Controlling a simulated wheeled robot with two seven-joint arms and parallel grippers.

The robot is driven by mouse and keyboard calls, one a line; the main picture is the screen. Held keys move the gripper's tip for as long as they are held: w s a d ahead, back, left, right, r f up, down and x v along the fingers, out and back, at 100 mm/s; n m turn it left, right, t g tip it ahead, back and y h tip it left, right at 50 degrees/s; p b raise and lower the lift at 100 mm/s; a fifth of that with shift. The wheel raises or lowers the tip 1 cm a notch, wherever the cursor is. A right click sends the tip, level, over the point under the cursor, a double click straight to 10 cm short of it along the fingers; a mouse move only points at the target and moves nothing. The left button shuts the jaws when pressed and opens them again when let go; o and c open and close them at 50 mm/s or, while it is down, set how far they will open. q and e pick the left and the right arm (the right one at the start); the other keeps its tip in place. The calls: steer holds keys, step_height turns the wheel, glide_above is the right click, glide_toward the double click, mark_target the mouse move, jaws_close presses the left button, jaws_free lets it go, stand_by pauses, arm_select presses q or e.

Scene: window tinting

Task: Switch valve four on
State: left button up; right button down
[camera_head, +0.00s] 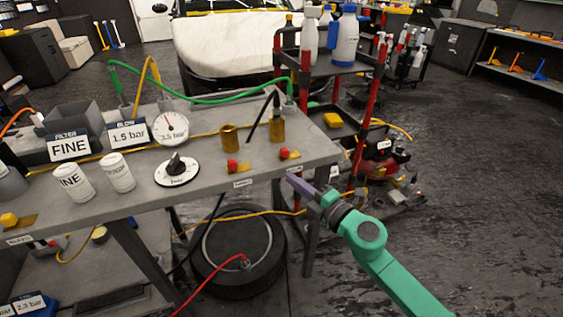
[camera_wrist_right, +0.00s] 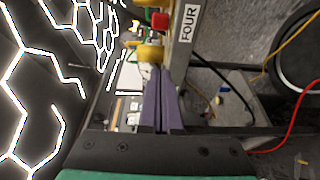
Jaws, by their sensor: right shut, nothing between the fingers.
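The valve beside the label FOUR (camera_wrist_right: 188,22) has a red part (camera_wrist_right: 160,20) and a yellow part (camera_wrist_right: 150,52) in the right wrist view. In the head view two valves with red and yellow parts stand near the bench's front edge: one on the left (camera_head: 233,167), one on the right (camera_head: 289,154). The lettering there is too small to read. My right gripper (camera_head: 290,179) is shut and empty, just off the front edge near the right-hand valve. In the wrist view its fingertips (camera_wrist_right: 162,70) point at the yellow part; I cannot tell whether they touch. My left gripper is out of view.
The grey bench (camera_head: 205,190) carries a gauge (camera_head: 171,128), a black dial (camera_head: 177,168), white canisters (camera_head: 118,172), brass cylinders (camera_head: 277,128) and hoses. A tyre (camera_head: 238,250) lies below. A red-posted cart (camera_head: 364,140) stands behind my right arm. Floor at the right is clear.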

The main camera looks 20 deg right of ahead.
mark_target(282, 164)
steer(key=shift+s+a+r, duration=0.1)
steer(key=shift+a+r, duration=0.15)
steer(key=shift+r, duration=0.1)
steer(key=p+x, duration=0.1)
steer(key=x, duration=0.9)
steer(key=shift+a+r, duration=0.1)
steer(key=d+b, duration=0.1)
steer(key=d, duration=0.2)
steer(key=shift+d, duration=0.55)
